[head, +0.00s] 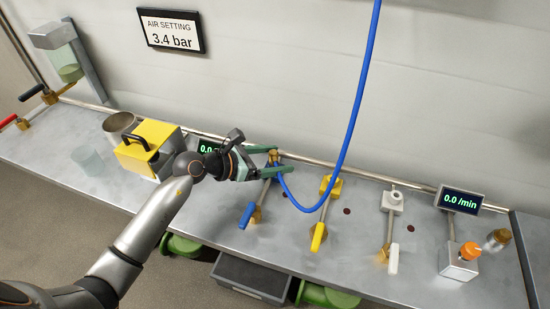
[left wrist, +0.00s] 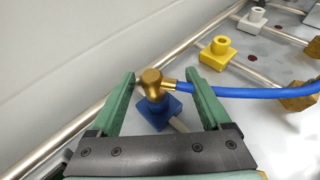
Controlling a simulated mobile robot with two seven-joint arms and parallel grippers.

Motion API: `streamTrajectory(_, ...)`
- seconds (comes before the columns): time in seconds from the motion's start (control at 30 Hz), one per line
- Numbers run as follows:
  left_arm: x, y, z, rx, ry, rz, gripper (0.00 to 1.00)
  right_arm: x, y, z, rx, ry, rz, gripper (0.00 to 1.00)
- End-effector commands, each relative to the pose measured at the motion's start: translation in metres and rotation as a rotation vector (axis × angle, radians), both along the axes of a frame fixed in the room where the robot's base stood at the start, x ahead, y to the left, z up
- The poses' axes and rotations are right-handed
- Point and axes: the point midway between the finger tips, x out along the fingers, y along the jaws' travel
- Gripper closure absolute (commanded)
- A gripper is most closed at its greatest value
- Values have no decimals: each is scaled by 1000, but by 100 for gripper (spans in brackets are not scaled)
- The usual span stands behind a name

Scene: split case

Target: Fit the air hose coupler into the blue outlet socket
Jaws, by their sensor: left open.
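The brass elbow coupler (left wrist: 153,84) stands upright on top of the blue outlet socket (left wrist: 157,117) in the left wrist view. The blue air hose (left wrist: 250,92) leaves the coupler to the right, and in the head view the hose (head: 349,140) loops up out of the picture. My left gripper (head: 285,161) is open, with its green fingers on either side of the coupler. In the left wrist view the gripper (left wrist: 160,74) shows gaps between both fingers and the coupler. How deep the coupler sits is hidden. My right gripper is not in view.
The yellow outlet (head: 331,186) and white outlet (head: 393,201) stand to the right on the grey bench (head: 340,260). A yellow box (head: 150,150) stands left of my gripper. A rail (head: 355,176) runs behind the outlets. A sign (head: 171,31) reads 3.4 bar.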

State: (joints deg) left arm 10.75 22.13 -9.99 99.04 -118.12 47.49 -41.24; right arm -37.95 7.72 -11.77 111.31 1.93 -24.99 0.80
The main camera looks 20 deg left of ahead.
Motion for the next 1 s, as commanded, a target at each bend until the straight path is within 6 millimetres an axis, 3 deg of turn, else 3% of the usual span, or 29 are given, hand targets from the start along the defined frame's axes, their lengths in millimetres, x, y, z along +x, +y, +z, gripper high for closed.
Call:
streamTrajectory(0.37, -8, 9, 4, 3, 1, 2, 19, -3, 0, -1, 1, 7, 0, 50)
streamTrajectory(0.8, -70, 64, 38, 5, 2, -1, 19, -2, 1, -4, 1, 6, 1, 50)
streamTrajectory(1.0, -83, 76, 46, 2, 1, 0, 19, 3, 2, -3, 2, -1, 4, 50)
